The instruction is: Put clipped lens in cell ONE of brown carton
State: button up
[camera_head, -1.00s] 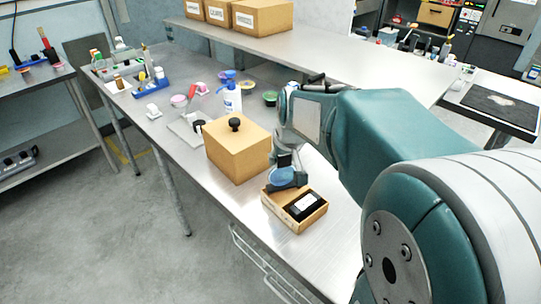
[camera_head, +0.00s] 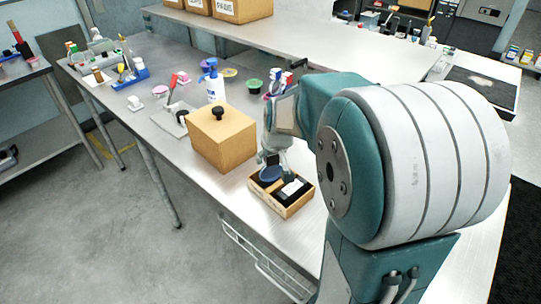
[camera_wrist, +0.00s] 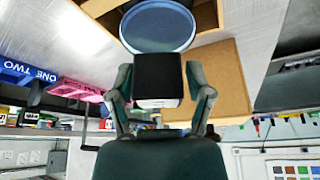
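The clipped lens is a round blue disc (camera_head: 271,173) on a black block-shaped clip (camera_wrist: 158,80). In the wrist view the clip sits between the fingers of my gripper (camera_wrist: 160,85), which look shut on it, with the lens beyond the fingertips. In the head view my gripper (camera_head: 272,156) is above the small open brown carton (camera_head: 265,202). The lens is over or inside its left part; I cannot tell whether it touches the bottom. A black item with a white label (camera_head: 292,187) lies in the right part. No cell label is readable on the carton.
A larger brown box with a black knob (camera_head: 222,140) stands close behind the carton. A white pump bottle (camera_head: 214,88) and a green bowl (camera_head: 253,86) are farther back. The table's front edge is near the carton.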

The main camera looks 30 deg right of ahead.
jog(key=shift+a, duration=0.15)
jog(key=shift+r, duration=0.1)
jog(key=shift+s+r, duration=0.1)
jog(key=shift+r, duration=0.3)
jog(key=d+v, duration=0.1)
jog(key=v, duration=0.9)
jog(key=s+a+n+t, duration=0.1)
jog(key=s+a, duration=1.2)
jog(key=s, duration=0.2)
jog(key=shift+s+f+n+y, duration=0.3)
jog(key=shift+s+f, duration=0.05)
jog(key=shift+f, duration=0.05)
